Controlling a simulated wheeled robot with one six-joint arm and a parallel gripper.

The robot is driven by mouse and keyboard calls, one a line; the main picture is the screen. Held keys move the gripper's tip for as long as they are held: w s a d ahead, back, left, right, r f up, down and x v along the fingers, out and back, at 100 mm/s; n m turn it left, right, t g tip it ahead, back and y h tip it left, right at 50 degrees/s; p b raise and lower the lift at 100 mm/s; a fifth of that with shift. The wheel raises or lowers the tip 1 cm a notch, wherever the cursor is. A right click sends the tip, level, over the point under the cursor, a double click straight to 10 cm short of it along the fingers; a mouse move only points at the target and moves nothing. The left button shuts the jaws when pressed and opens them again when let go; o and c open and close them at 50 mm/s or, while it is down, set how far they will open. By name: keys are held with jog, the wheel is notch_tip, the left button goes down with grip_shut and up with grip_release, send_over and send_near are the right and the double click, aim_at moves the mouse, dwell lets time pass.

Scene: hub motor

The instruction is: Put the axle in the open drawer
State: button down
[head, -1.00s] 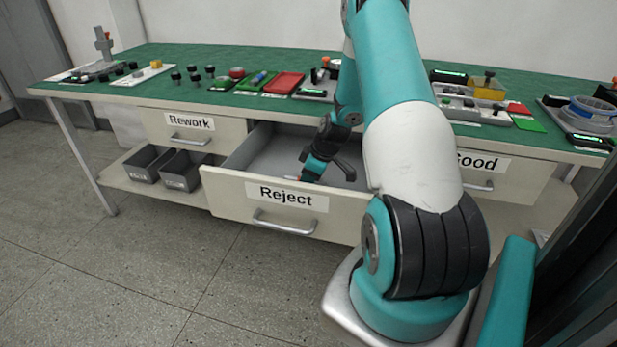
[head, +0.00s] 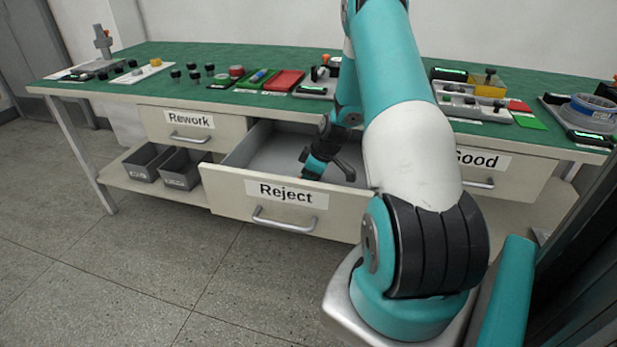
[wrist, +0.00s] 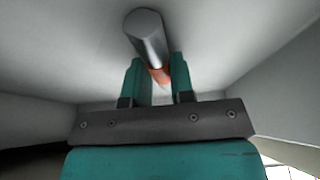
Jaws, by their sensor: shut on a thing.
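The open drawer (head: 225,192), labelled Reject, is pulled out from the middle of the bench. My gripper (head: 311,172) is down inside it, behind the front panel. In the wrist view my gripper (wrist: 157,74) is shut on the axle (wrist: 147,38), a grey metal cylinder with an orange band near the fingers. The drawer's pale floor and walls (wrist: 262,62) surround it in that view. I cannot tell whether the axle touches the drawer floor. In the head view the axle is mostly hidden by the gripper and drawer front.
The Rework drawer (head: 160,127) on the left and the Good drawer (head: 510,180) on the right are shut. Grey bins (head: 183,170) stand on the lower shelf. The green bench top (head: 215,57) above holds several parts and trays. The drawer interior shows no other objects.

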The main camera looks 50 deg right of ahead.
jog(key=shift+c, duration=2.4)
grip_release()
jog(key=shift+r+p, duration=2.65)
jog(key=shift+r, duration=0.9)
